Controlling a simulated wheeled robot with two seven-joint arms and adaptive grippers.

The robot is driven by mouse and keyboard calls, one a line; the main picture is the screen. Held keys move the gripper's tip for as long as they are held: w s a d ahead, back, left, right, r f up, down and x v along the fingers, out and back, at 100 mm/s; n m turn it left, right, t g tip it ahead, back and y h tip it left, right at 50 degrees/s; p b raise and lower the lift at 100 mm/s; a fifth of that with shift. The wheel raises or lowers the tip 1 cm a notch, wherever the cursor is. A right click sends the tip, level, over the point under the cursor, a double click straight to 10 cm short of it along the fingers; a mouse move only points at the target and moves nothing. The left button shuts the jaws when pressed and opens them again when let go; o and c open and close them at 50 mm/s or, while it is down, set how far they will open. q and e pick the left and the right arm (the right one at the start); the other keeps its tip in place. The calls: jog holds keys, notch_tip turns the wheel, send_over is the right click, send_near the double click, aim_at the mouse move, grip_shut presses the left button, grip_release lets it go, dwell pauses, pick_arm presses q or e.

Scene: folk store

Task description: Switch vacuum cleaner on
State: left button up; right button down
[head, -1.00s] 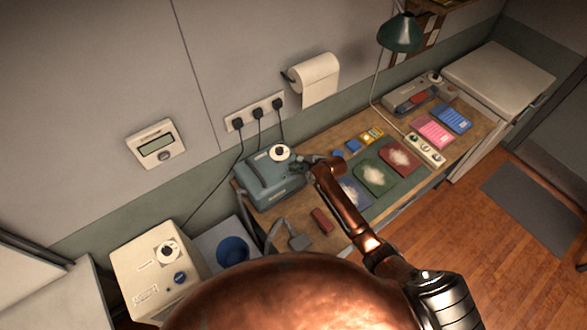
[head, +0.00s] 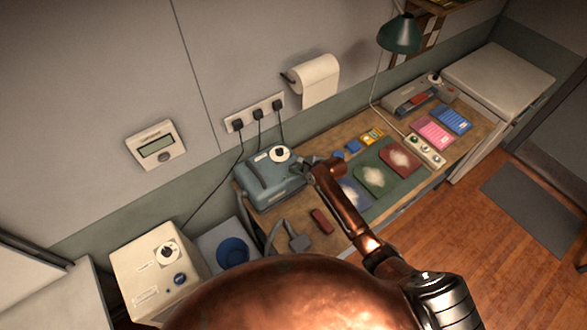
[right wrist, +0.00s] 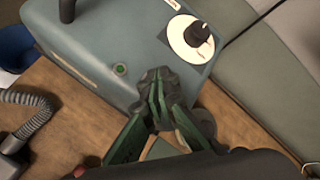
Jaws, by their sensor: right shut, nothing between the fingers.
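The vacuum cleaner (head: 262,186) is a blue-grey box with a dark handle and a grey hose (head: 272,232), standing at the left end of the wooden bench. On its top is a white dial (head: 281,153) with a black knob; the dial also shows in the right wrist view (right wrist: 178,42). A small green round button (right wrist: 121,69) sits on its casing in that view. My right gripper (right wrist: 157,82) is shut and empty, with its tips over the casing's edge, between button and dial. I cannot tell whether they touch it. My left gripper is out of view.
Above the cleaner are a socket strip (head: 240,121) with plugged cables and a paper roll (head: 318,80). A cream box (head: 140,262) with a dial stands at left. Coloured mats (head: 372,180), cards (head: 434,132) and a green lamp (head: 400,32) are to the right.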

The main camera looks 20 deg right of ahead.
jog(key=shift+f, duration=0.1)
dwell(0.3)
jog(key=shift+s+f, duration=0.1)
jog(key=shift+f, duration=0.3)
jog(key=shift+p, duration=0.35)
jog(key=shift+r+p, duration=0.35)
jog(key=shift+p, duration=0.3)
notch_tip(320, 180, up, 2)
jog(key=shift+r+p, duration=0.15)
jog(key=shift+p, duration=0.65)
jog(key=shift+r, duration=1.9)
